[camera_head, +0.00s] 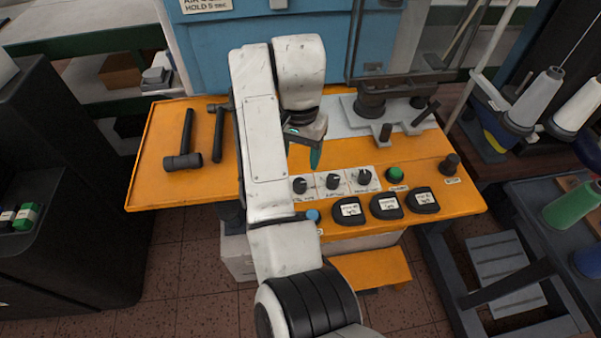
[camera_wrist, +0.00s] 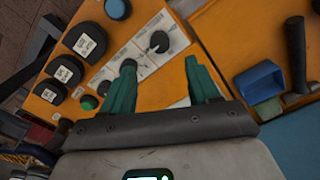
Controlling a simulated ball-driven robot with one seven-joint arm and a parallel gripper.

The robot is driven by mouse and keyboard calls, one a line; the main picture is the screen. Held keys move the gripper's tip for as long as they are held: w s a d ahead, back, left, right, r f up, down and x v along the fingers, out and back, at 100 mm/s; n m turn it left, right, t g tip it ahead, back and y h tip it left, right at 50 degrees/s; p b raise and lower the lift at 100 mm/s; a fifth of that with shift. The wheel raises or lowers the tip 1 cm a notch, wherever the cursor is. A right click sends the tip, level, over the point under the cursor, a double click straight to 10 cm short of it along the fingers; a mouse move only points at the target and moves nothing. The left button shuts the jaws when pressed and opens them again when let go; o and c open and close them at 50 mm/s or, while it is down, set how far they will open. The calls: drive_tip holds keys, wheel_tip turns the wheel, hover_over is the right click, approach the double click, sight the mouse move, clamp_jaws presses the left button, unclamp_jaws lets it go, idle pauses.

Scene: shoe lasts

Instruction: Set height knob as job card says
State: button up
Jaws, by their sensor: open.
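Three black knobs with pale pointer marks sit in a row on white labelled plates: left (camera_head: 299,185), middle (camera_head: 333,181) and right (camera_head: 364,177). Their lettering is too small to read, so I cannot tell which is the height knob. The wrist view clearly shows the left knob (camera_wrist: 159,41); a finger covers part of the row. No readable job card shows. My gripper (camera_head: 315,160) hangs above the orange bench, just behind the knobs. Its green fingers (camera_wrist: 163,68) are apart with nothing between them.
Three black labelled pads (camera_head: 350,210) lie in front. Two hammers (camera_head: 184,148) lie at left.

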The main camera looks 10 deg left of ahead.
wheel_tip(320, 180, down, 9)
drive_tip(key=shift+f, duration=0.15)
idle(0.4)
drive_tip(key=c, duration=1)
drive_tip(key=shift+p, duration=0.3)
drive_tip(key=shift+c, duration=0.2)
